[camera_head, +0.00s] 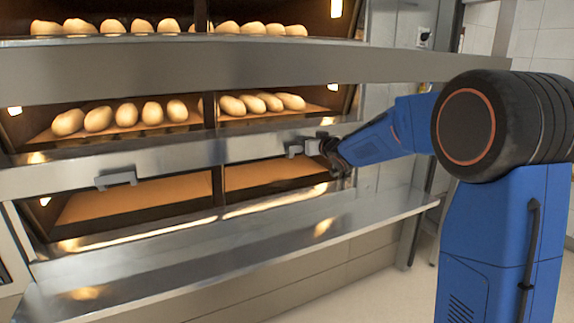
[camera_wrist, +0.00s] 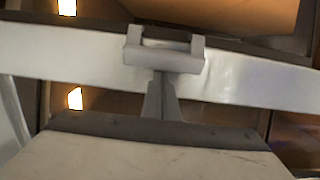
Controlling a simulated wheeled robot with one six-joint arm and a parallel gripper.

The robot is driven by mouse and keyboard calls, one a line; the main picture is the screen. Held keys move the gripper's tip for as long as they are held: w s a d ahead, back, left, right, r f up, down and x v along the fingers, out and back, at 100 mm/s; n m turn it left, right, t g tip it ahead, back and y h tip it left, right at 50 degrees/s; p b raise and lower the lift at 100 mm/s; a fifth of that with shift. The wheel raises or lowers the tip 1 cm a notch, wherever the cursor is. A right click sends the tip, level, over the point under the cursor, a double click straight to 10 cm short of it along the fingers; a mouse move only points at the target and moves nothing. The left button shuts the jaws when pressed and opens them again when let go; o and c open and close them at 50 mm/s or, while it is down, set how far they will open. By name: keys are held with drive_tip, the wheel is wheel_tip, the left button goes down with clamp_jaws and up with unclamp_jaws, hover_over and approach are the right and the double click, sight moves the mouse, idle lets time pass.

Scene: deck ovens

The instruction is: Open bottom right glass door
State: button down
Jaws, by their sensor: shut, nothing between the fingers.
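The bottom right glass door (camera_head: 270,172) is in the lowest deck of the oven, and an empty orange deck floor shows behind it. I cannot tell whether it stands ajar. Its grey bracket handle (camera_head: 304,148) is on the steel strip along its top. My gripper (camera_head: 326,146) is at the right end of that handle in the head view, partly hidden by my wrist. In the wrist view the handle (camera_wrist: 163,62) is ahead, and my gripper (camera_wrist: 161,80) is shut and empty, its fingertips at the handle's lower edge. Contact is unclear.
The bottom left door has its own handle (camera_head: 116,180). A steel ledge (camera_head: 230,240) juts out below the doors. Decks above hold several loaves (camera_head: 262,103). Floor (camera_head: 385,290) is clear at the lower right.

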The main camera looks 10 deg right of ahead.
drive_tip(key=shift+s+f, duration=0.1)
drive_tip(key=shift+f, duration=2.6)
drive_tip(key=r+v, duration=0.1)
drive_tip(key=v, duration=0.6)
drive_tip(key=shift+s+d, duration=0.1)
